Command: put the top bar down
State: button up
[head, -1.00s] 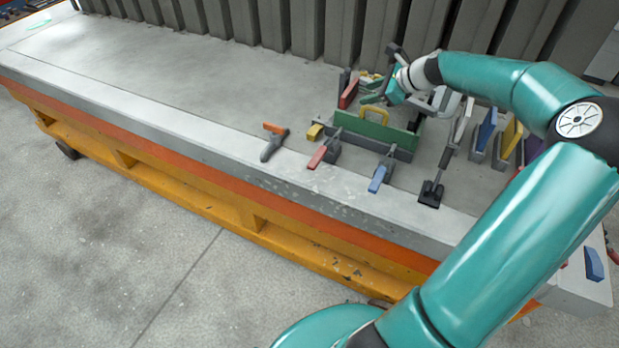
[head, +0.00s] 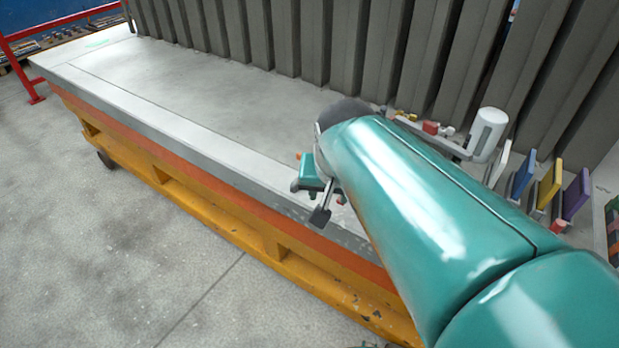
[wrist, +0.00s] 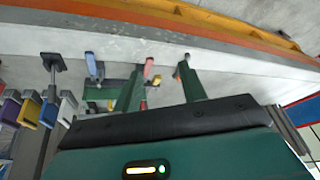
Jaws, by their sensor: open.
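In the head view a teal part of my gripper (head: 312,175) shows near the table's front edge; the rest is behind my arm. In the wrist view, green bar-like parts (wrist: 98,94) lie beyond the left finger; I cannot tell which is the top bar. My arm hides that area in the head view.
Coloured upright pieces, one yellow (head: 550,185), are at the right. The left of the table (head: 200,85) is clear.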

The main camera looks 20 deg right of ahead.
jog(key=s+a+n+t+y, duration=0.1)
jog(key=s+a+n, duration=0.1)
jog(key=s+n, duration=0.2)
jog(key=shift+s+a+r+n, duration=0.2)
jog(key=shift+s+r+n, duration=0.15)
jog(key=shift+s, duration=1.45)
jog(key=shift+d, duration=0.15)
